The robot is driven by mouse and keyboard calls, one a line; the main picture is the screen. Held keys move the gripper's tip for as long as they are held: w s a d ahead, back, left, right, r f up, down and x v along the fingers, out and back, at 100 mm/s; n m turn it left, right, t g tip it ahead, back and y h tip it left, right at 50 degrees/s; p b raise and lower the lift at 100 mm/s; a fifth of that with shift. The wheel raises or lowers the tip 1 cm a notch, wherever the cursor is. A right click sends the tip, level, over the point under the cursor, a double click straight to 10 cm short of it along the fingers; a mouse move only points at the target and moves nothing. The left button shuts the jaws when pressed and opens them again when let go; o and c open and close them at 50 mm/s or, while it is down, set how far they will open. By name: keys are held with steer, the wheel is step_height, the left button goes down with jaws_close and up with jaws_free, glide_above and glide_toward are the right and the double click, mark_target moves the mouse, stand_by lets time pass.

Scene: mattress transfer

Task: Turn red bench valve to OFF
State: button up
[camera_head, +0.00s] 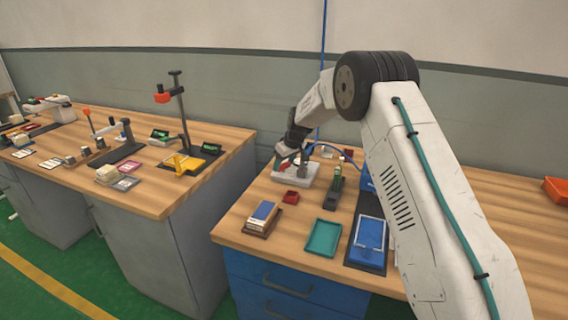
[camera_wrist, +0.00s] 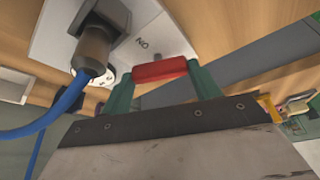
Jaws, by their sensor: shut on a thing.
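The red valve handle (camera_wrist: 160,70) lies between my gripper's (camera_wrist: 164,80) two green fingers in the wrist view, and the gripper is shut on it. The handle sits over a white valve base (camera_wrist: 165,38) marked ON, with the lettering upside down in this view. No OFF mark is visible. In the head view the white base (camera_head: 299,179) is on the right wooden bench, and my gripper (camera_head: 284,160) reaches down to it. My arm and wrist partly hide the valve there.
A dark fitting with a blue hose (camera_wrist: 70,101) stands close beside the handle. An orange bin (camera_head: 556,190) is far right.

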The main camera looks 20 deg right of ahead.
steer(key=n+g+y, duration=0.1)
steer(key=n, duration=0.4)
steer(key=shift+w+d, duration=0.1)
steer(key=shift+d, duration=0.05)
stand_by(0.5)
steer(key=o, duration=0.7)
steer(key=shift+y, duration=0.3)
steer(key=v, duration=0.7)
steer(key=shift+r, duration=0.4)
steer(key=shift+d, duration=0.1)
